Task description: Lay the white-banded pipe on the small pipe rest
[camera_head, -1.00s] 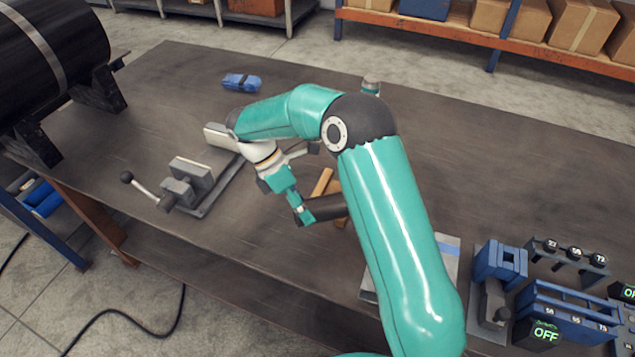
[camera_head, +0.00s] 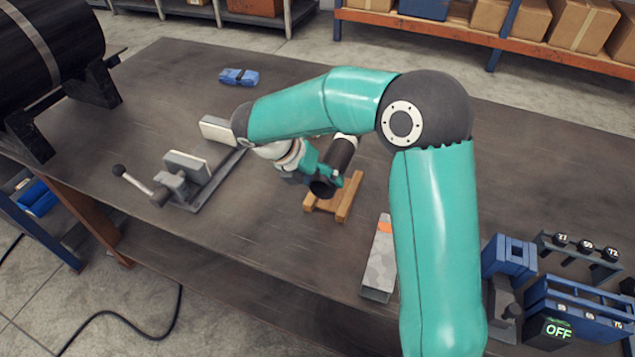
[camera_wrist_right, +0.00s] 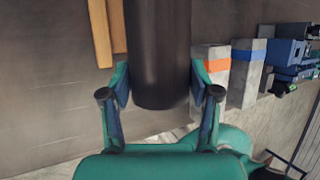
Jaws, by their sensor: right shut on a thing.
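The dark pipe (camera_head: 343,155) is in my right gripper (camera_head: 322,178), which is shut on it near its open near end; a pale band shows at its far end. In the right wrist view the dark pipe (camera_wrist_right: 158,45) runs away between the two fingers of the right gripper (camera_wrist_right: 159,82). The small wooden pipe rest (camera_head: 347,203) stands on the table just in front of and below the pipe; the wrist view shows its slats (camera_wrist_right: 100,30) left of the pipe. I cannot tell whether they touch. My left gripper is not in view.
A grey vise (camera_head: 190,175) stands left of the rest. A grey block with an orange band (camera_head: 381,262) lies to its right, by my forearm. Blue fixtures (camera_head: 560,300) fill the right corner. A big black cylinder (camera_head: 45,40) is at far left. A blue item (camera_head: 239,76) lies at the back.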

